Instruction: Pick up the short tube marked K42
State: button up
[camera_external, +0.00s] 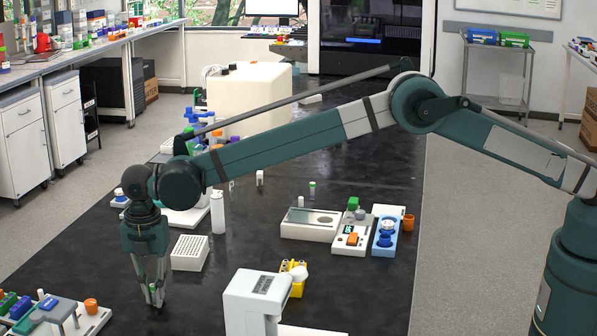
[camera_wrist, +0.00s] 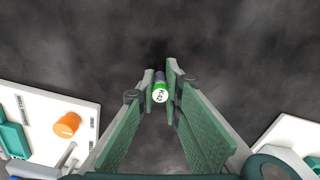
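The short tube has a green cap with a white top marked K42, and it shows in the wrist view (camera_wrist: 161,94) with its darker body pointing away below the cap. In the external view its green cap (camera_external: 153,290) shows low at the left, between my fingertips. My gripper (camera_external: 154,292) points down over the black bench, and its fingers are close together around the tube. In the wrist view the gripper (camera_wrist: 160,88) has a fingertip close against each side of the tube. The lower end of the tube is hard to see.
A white rack (camera_external: 190,252) stands just behind my gripper, with a white bottle (camera_external: 217,212) beyond it. A white device (camera_external: 256,296) and a yellow holder (camera_external: 293,277) stand to the right.

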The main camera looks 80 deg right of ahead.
jog(key=shift+r+p, duration=0.35)
jog(key=shift+r, duration=4.7)
